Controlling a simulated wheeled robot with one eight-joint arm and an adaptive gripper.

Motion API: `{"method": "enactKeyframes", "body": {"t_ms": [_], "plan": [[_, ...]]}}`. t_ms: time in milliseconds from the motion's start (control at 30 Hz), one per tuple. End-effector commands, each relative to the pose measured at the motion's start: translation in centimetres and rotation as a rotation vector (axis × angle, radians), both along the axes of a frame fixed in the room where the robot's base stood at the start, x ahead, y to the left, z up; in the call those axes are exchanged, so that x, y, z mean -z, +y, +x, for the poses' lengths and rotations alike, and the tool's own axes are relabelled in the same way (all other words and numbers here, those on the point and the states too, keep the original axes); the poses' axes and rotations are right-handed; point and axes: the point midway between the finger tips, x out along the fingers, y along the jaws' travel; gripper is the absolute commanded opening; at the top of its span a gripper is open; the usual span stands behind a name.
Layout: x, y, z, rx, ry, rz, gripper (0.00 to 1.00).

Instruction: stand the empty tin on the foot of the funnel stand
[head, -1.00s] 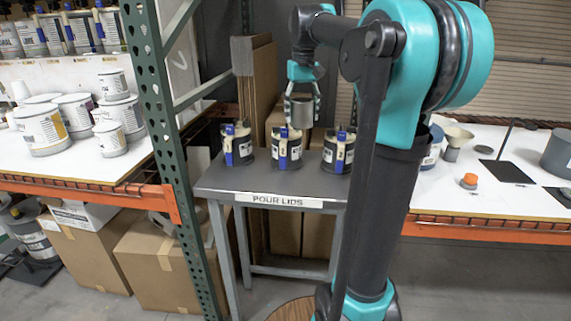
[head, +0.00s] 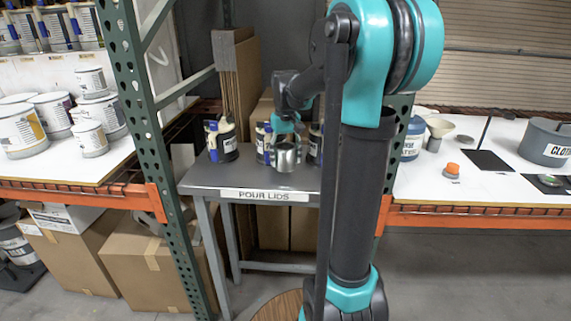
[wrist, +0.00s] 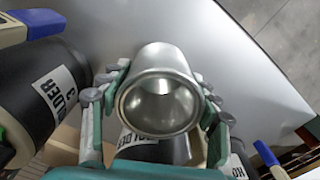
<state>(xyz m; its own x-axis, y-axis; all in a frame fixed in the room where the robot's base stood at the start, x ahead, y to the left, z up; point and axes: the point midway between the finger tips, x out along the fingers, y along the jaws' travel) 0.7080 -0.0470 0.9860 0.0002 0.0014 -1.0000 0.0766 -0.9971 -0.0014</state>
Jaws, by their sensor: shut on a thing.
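My gripper (head: 284,140) is shut on the empty tin (head: 285,158), a plain silver cylinder, over the front part of the grey table marked POUR LIDS. In the wrist view the tin (wrist: 160,105) sits between the fingers with its open mouth toward the camera, and its inside looks bare. I cannot tell whether its bottom touches the table. The funnel stand (head: 487,130) is on the white bench at the right, a thin upright rod on a flat black foot (head: 490,163). The foot's visible top is bare.
Several labelled cans with brushes, one at the left (head: 223,140), stand on the grey table (head: 205,178) close to my gripper. A green rack post (head: 150,130) stands left.

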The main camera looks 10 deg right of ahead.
Motion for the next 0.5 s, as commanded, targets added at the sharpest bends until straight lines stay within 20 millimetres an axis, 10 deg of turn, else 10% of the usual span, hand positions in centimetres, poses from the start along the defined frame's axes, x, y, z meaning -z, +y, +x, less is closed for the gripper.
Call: {"method": "enactKeyframes", "body": {"t_ms": [500], "plan": [[2.4,0.0,0.0,0.000,0.000,0.000,0.35]]}}
